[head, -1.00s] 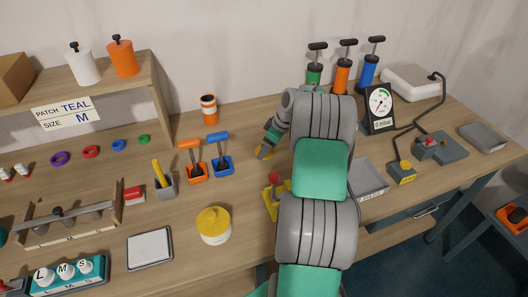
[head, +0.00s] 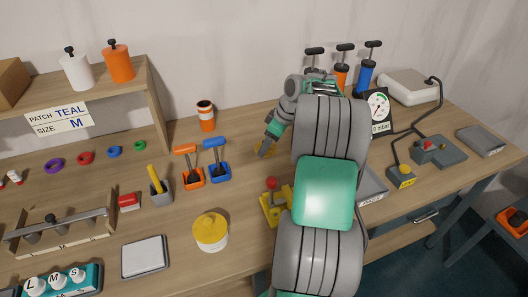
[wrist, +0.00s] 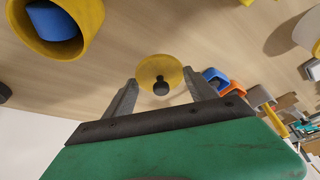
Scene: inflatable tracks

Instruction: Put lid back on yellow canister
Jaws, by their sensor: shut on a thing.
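My gripper (wrist: 160,92) is shut on a round yellow lid (wrist: 159,70) with a dark knob. The lid sits between the two fingertips, with the knob facing the wrist camera. An open yellow canister (wrist: 58,50) with something blue inside stands at the upper left of the wrist view, apart from the lid. In the head view my arm seems to hide this canister.
A white pot with a yellow top (head: 210,230) and a yellow device with a red knob (head: 274,205) stand nearer me. Pumps (head: 366,75) and a gauge (head: 378,106) stand at the back right.

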